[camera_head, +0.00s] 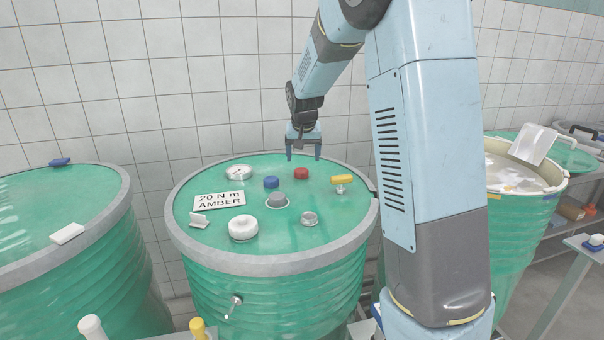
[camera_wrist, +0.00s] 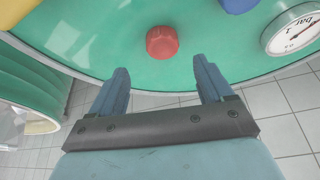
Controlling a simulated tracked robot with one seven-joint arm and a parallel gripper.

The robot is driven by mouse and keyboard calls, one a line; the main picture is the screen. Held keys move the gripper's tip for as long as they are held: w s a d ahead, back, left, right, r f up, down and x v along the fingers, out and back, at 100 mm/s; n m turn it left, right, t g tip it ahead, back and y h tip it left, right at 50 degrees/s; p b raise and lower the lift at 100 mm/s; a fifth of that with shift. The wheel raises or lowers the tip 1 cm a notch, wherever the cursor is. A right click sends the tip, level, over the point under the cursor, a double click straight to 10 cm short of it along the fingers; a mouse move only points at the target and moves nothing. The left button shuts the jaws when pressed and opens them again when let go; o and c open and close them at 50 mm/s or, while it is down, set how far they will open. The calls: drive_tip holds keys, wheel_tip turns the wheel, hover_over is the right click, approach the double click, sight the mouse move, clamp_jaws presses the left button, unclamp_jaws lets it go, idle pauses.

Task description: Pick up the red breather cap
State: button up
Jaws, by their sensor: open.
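The red breather cap (camera_head: 301,173) sits on the green lid of the middle drum (camera_head: 270,264), towards its back. My gripper (camera_head: 303,157) is open and empty above the lid's back part, near the cap. In the wrist view the red cap (camera_wrist: 162,42) lies beyond the two fingertips (camera_wrist: 163,75), roughly centred between them and apart from both. I cannot tell the exact height of the fingers above the lid.
Near the cap are a blue cap (camera_head: 271,182), a yellow handle (camera_head: 341,179), a grey fitting (camera_head: 277,200) and a dial gauge (camera_head: 239,172). A white cap (camera_head: 243,228) and a label plate (camera_head: 219,199) lie farther left. A tiled wall stands behind.

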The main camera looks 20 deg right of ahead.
sight(301, 170)
drive_tip(key=shift+a+x, duration=0.15)
drive_tip(key=shift+x, duration=1.35)
drive_tip(key=shift+a+x, duration=0.1)
drive_tip(key=shift+x, duration=1.45)
drive_tip(key=c, duration=1.1)
